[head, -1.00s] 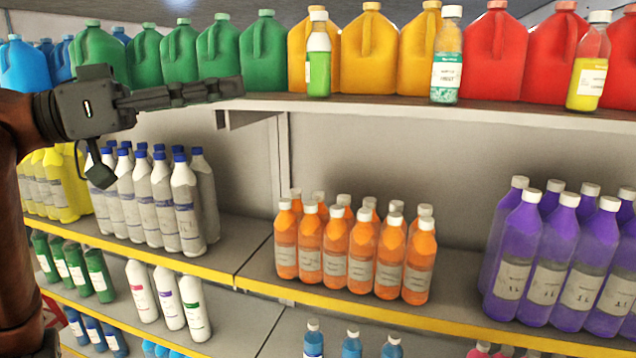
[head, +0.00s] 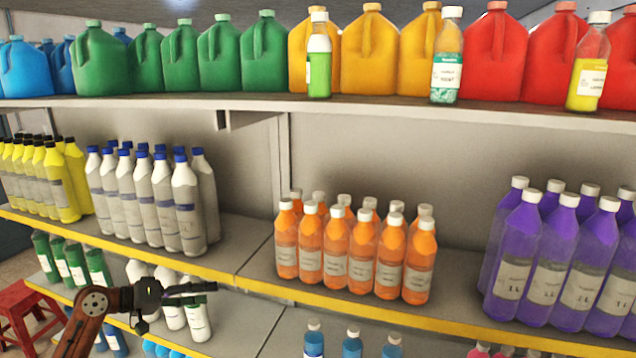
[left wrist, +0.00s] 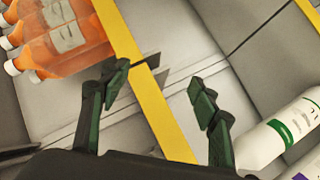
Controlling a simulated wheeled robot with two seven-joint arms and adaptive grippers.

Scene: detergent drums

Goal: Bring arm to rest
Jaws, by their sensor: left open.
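My left gripper (head: 192,294) is low at the left in the head view, in front of the lower shelf and the white bottles (head: 172,312) there. Its arm comes up from the bottom left and hides part of those bottles. In the left wrist view the two fingers of the left gripper (left wrist: 160,88) are apart with nothing between them. Behind them run a yellow shelf edge (left wrist: 142,75) and bare grey shelf. My right gripper is in neither view.
Orange bottles (head: 350,248) and purple bottles (head: 545,260) stand on the middle shelf. A white bottle (left wrist: 275,135) is close to the right finger in the wrist view. A red stool (head: 22,305) stands at the lower left. The top shelf holds coloured jugs (head: 270,50).

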